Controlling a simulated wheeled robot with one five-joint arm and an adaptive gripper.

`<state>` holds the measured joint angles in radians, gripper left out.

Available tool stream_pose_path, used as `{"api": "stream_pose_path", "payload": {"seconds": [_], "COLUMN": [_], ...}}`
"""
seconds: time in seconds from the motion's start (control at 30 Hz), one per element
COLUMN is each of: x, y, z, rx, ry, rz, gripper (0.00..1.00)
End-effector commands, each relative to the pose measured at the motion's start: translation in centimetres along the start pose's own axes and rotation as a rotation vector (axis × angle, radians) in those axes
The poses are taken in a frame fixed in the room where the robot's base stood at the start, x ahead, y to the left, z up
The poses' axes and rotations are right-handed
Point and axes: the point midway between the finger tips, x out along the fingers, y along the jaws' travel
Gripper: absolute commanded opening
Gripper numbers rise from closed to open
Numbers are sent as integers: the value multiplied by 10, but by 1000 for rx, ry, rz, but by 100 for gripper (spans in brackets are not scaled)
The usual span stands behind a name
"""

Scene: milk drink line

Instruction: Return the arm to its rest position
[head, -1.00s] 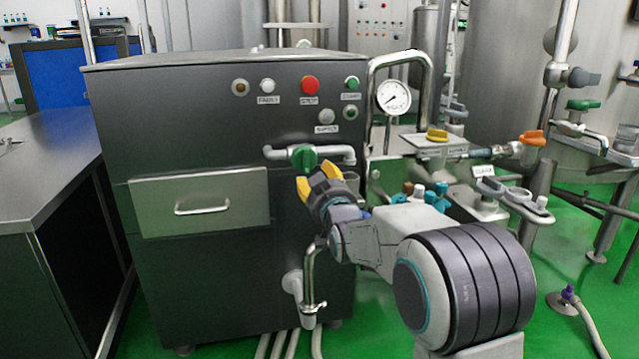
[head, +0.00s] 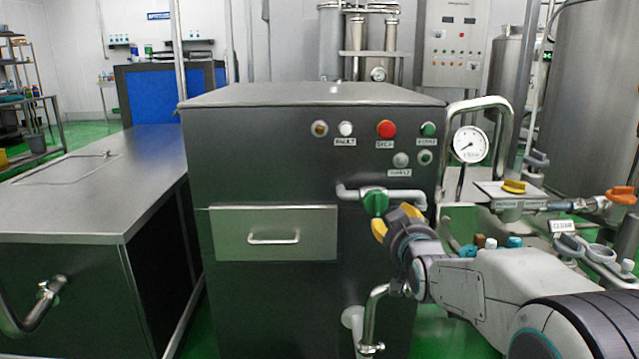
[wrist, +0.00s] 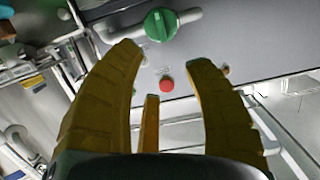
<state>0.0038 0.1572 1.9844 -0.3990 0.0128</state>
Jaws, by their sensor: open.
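My gripper (head: 396,222) is in front of the dark machine cabinet (head: 260,320), just below and right of the green valve knob (head: 375,203) on a short pipe. In the wrist view my gripper (wrist: 165,80) has its yellow fingers spread apart with nothing between them. There the green knob (wrist: 160,25) lies beyond the fingertips, apart from them. A red button (wrist: 166,83) shows in the gap between the fingers. My arm reaches in from the lower right of the head view.
A steel table (head: 100,185) stands at the left. The cabinet has a drawer (head: 275,234), buttons and a red stop button (head: 386,129). A gauge (head: 470,144) and a pipe stand with a yellow valve handle (head: 514,186) are at the right, close to my arm.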

Motion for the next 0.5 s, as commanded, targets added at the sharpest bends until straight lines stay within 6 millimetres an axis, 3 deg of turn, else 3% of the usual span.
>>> {"api": "stream_pose_path", "payload": {"seconds": [0.03, 0.5], "x": [-16, -139], "y": [0, -1], "z": [-25, -75], "rx": [-1, -7], "ry": [-37, -420], "rz": [0, 3], "gripper": [46, 46]}}
